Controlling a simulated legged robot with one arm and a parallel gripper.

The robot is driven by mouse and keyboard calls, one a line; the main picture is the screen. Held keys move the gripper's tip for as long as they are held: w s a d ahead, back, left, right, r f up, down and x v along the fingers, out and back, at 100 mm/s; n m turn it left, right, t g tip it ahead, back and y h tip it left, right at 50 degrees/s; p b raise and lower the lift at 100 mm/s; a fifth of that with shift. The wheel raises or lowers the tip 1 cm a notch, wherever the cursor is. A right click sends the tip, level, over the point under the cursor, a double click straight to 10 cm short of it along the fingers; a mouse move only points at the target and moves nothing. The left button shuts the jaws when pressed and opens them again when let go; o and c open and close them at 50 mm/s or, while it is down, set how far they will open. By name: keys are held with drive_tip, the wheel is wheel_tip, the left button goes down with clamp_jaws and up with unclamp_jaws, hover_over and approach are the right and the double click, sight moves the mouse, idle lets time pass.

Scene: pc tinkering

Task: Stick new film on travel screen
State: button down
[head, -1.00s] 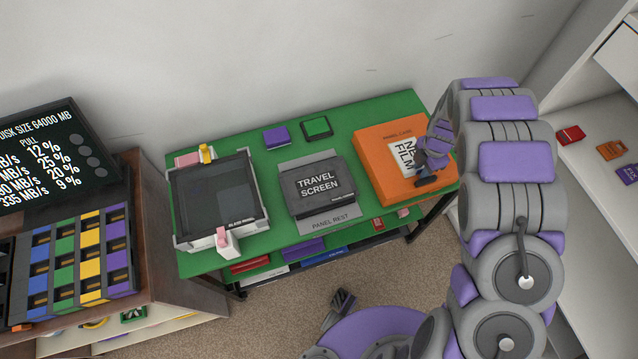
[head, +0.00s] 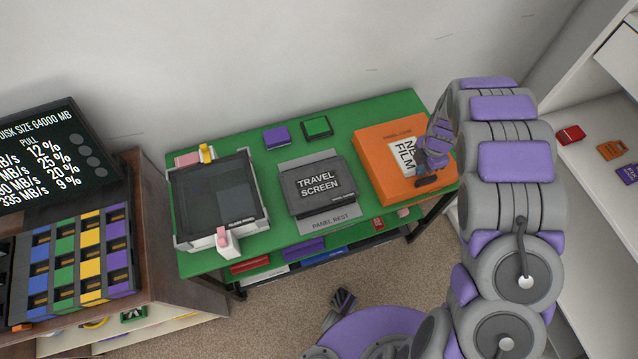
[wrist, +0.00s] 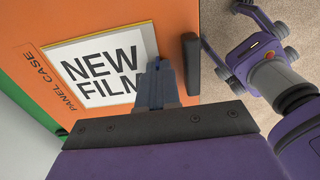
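The travel screen (head: 318,183) is a dark labelled panel lying on the grey panel rest (head: 331,220) in the middle of the green table. The new film (head: 399,157) is a white labelled sheet on the orange panel case (head: 372,150) at the table's right; it also shows in the wrist view (wrist: 85,66). My gripper (head: 421,160) is over the case and covers part of the film's lettering. In the wrist view its narrow fingers (wrist: 155,75) look closed together at the film's edge. Whether film is pinched between them is not clear.
A dark panel in a white frame (head: 215,200) with pink and yellow clips occupies the table's left. Purple (head: 276,137) and green (head: 317,127) blocks lie at the back. A dark handle (wrist: 190,63) stands at the case's edge. Shelves (head: 600,230) flank the right.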

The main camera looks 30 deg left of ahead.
drive_tip(key=shift+s+d+r+p, duration=0.2)
drive_tip(key=shift+r+p, duration=0.45)
drive_tip(key=shift+r, duration=0.25)
drive_tip(key=shift+s+d+r+p, duration=0.1)
drive_tip(key=shift+d+r+p, duration=0.1)
drive_tip(key=shift+r+p, duration=0.55)
idle(0.7)
drive_tip(key=shift+r, duration=0.15)
drive_tip(key=shift+r+p, duration=0.9)
drive_tip(key=shift+r, duration=1.6)
